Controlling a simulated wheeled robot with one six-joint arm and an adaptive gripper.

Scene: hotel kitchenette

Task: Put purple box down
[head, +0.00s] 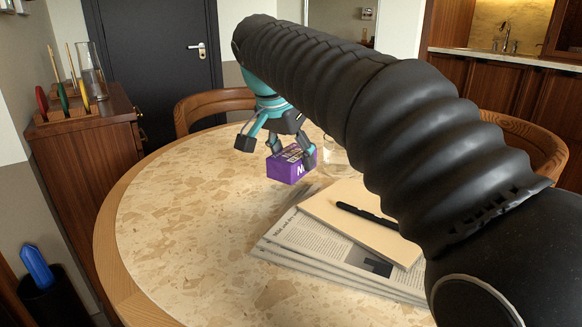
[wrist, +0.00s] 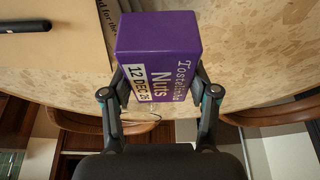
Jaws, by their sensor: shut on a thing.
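The purple box (head: 291,165) is in my gripper above the round table (head: 180,235), over its far middle part. My gripper (head: 284,146) is shut on the box, with a finger on either side of it. In the wrist view the purple box (wrist: 158,52) fills the upper middle and shows a label reading "Nuts" and a date. The fingers (wrist: 160,90) grip its left and right sides there. I cannot tell exactly how high the box is above the tabletop.
Newspapers (head: 320,250) with a beige folder (head: 345,215) and a black pen (head: 367,215) lie right of the box. Wooden chairs (head: 205,105) surround the table. The table's left part is clear.

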